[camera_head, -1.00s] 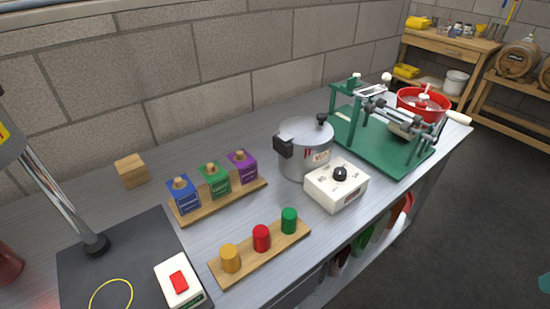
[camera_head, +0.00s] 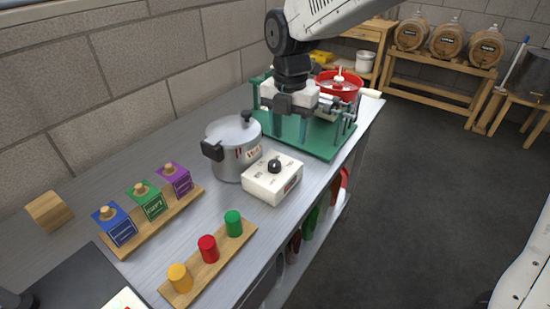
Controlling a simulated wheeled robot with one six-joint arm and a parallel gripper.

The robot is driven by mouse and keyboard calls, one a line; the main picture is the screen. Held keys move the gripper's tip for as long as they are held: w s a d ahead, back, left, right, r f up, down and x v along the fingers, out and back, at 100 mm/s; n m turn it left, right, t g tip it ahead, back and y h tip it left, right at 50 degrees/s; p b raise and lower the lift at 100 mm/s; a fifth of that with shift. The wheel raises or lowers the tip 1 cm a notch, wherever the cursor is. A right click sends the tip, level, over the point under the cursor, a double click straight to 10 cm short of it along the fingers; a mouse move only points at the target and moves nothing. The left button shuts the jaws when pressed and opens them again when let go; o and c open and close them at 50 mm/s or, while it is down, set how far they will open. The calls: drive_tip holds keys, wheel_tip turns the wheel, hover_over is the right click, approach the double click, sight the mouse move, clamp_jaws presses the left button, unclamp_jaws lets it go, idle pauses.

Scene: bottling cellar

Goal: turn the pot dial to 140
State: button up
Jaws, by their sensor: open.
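The pot dial is a black knob (camera_head: 274,165) on top of a white control box (camera_head: 262,186), which stands on the grey bench in front of the pot. The marks around the knob are too small to read. The silver pot (camera_head: 236,163) has a lid with a black knob and black handles. My gripper (camera_head: 293,125) points down above the green stand, behind and a little right of the box. Its two dark fingers are apart with nothing seen between them, and it does not touch the dial.
A green stand with metal parts (camera_head: 325,143) is behind the box, under my gripper. A red basin (camera_head: 338,85) sits behind it. A wooden strip with coloured cylinders (camera_head: 218,262) and one with coloured blocks (camera_head: 150,226) lie at left. The bench's right edge is close to the box.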

sight(274, 163)
drive_tip(key=a+f+n, duration=0.1)
drive_tip(key=w+a+n, duration=0.1)
drive_tip(key=a+f+n, duration=0.1)
drive_tip(key=shift+w+f, duration=0.3)
drive_tip(key=shift+f, duration=0.05)
wheel_tip(274, 163, down, 7)
drive_tip(key=shift+f, duration=0.1)
drive_tip(key=c, duration=1)
